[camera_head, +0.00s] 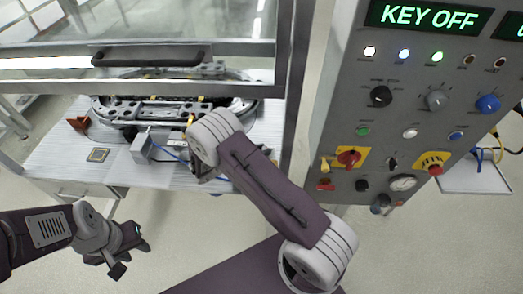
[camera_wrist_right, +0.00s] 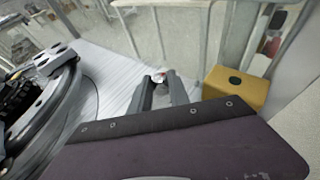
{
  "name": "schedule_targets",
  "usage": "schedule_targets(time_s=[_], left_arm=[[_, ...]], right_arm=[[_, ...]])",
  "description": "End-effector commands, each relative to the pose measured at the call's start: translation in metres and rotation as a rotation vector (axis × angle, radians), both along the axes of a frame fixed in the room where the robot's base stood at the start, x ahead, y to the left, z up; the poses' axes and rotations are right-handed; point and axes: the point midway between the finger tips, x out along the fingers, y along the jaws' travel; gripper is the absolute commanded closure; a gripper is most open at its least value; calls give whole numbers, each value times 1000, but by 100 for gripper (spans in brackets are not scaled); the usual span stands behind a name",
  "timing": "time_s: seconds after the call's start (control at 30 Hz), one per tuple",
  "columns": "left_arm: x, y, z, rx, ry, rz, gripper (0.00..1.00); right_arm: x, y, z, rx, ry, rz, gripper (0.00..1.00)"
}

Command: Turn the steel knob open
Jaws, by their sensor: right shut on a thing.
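The grey steel-looking knob (camera_head: 436,100) is on the control panel (camera_head: 340,120) at the right of the head view, between a black knob (camera_head: 381,96) and a blue knob (camera_head: 488,103). Its pointer is too small to read surely. My right gripper (camera_wrist_right: 163,82) is shut on a small silvery thing with a bit of red (camera_wrist_right: 160,76), seen at its fingertips in the wrist view. In the head view my right arm mostly hides that gripper, over the table and away from the panel. My left gripper (camera_head: 132,259) is open and empty at lower left.
The panel display (camera_head: 430,17) reads "KEY OFF". A yellow box (camera_wrist_right: 237,88) stands at right in the wrist view.

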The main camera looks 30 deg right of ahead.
Motion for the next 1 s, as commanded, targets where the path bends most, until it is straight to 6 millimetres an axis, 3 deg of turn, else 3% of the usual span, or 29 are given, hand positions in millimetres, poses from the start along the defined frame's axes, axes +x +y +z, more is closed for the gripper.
schedule_targets(time_s=[0.4,0.83,0.87,0.9,1.0], left_arm=[[0,0,-32,0,0,0,64],[0,0,-33,0,0,0,64],[0,0,-33,0,0,0,64],[0,0,-33,0,0,0,64],[0,0,-33,0,0,0,64]], right_arm=[[7,0,-2,-3,-6,-351,100],[7,0,2,-1,0,-392,100],[7,0,2,-1,-1,-392,70],[6,0,1,-1,0,-392,58],[6,0,1,-1,0,-392,56]])
